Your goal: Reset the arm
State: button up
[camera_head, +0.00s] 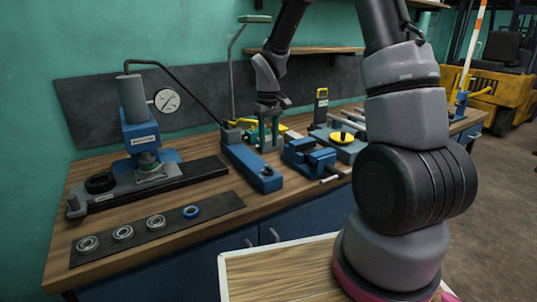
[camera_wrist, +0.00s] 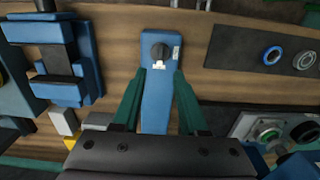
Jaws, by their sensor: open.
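My gripper (camera_head: 270,140) hangs over the workbench, behind the long blue box (camera_head: 250,166), with its fingers pointing down. In the wrist view my gripper (camera_wrist: 161,74) shows two green fingers spread apart with nothing held between them. The blue box (camera_wrist: 158,108) shows beyond and between the fingers, with a black knob at its end. The gap between the fingertips and the box is hard to judge. My arm reaches across the right of the head view and bends down to the bench.
A blue press (camera_head: 140,130) with a gauge stands at left. A dark mat (camera_head: 165,230) holds several rings at the bench front. A blue vise (camera_head: 308,158) and yellow-topped tool (camera_head: 342,137) stand right of my gripper. A shelf (camera_head: 318,50) is above. A yellow forklift (camera_head: 487,88) stands behind right.

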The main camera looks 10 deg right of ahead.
jog(key=shift+r, duration=1.2)
jog(key=shift+r, duration=0.1)
jog(key=s+d+r+m+t+y, duration=0.1)
jog(key=s+d+r+m+t, duration=0.2)
jog(key=s+r, duration=0.8)
jog(key=s+d+r+m+t+y, duration=0.1)
jog(key=s+d+r+m+t, duration=0.2)
jog(key=s+r, duration=0.8)
jog(key=shift+s+r+m+t, duration=0.25)
jog(key=shift+r+m+t, duration=0.35)
jog(key=shift+r+m, duration=0.2)
